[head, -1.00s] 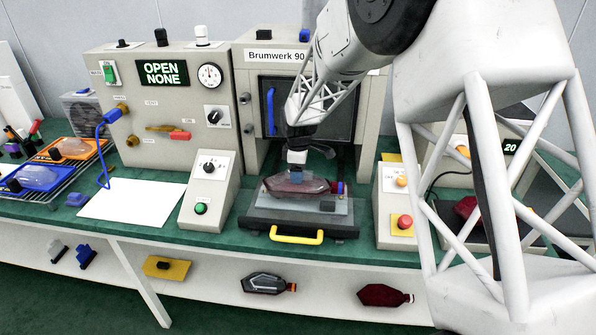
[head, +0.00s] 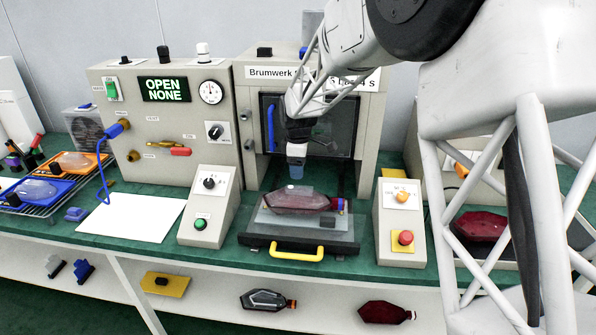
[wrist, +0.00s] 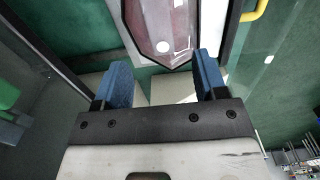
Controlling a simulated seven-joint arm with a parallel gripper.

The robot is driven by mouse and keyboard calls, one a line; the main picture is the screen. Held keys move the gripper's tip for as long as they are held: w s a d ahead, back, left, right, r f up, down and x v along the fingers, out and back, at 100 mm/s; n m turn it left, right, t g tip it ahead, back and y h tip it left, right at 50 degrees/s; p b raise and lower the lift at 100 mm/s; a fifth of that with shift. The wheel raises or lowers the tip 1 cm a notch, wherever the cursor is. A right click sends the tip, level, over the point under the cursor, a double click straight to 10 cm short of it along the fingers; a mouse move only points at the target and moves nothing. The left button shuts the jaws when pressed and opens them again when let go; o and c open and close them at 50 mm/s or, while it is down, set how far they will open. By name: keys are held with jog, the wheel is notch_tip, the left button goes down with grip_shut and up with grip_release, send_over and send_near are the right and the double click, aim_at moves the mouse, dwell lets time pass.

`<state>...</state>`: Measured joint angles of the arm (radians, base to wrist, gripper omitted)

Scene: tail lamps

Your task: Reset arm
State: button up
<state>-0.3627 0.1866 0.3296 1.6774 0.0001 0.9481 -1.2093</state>
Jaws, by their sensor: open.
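My gripper (head: 296,172) hangs above the back of the red tail lamp in front of the open machine in the head view. In the wrist view its two blue fingers (wrist: 165,85) stand apart with nothing between them. The red tail lamp (head: 297,201) lies on the grey plate of the sliding tray (head: 262,217). The lamp also shows beyond the fingertips in the wrist view (wrist: 165,22), apart from them.
The press machine (head: 270,75) stands behind, its display (head: 165,89) reading "OPEN NONE". Button boxes (head: 210,207) flank the tray, one with a red button (head: 405,238). The tray's yellow handle (head: 297,253) faces front. Another red lamp (head: 480,226) lies at right. White paper (head: 132,219) lies left.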

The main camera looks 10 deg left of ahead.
dwell(0.6)
jog(key=s+d+r+m+t, duration=0.1)
jog(key=s+d+r+m, duration=0.3)
jog(key=s+d+r, duration=0.45)
jog(key=s+d+r+m, duration=0.5)
jog(key=s+d, duration=0.5)
jog(key=s, duration=0.2)
jog(key=s+d+f+m, duration=0.1)
jog(key=s+d+m, duration=0.3)
jog(key=s, duration=0.8)
jog(key=s+d+f+m+t, duration=0.1)
jog(key=s+d+m, duration=0.4)
jog(key=s, duration=0.8)
jog(key=shift+s+d+t, duration=0.25)
jog(key=shift+d+t, duration=0.05)
jog(key=shift+d, duration=0.45)
jog(key=shift+c, duration=0.4)
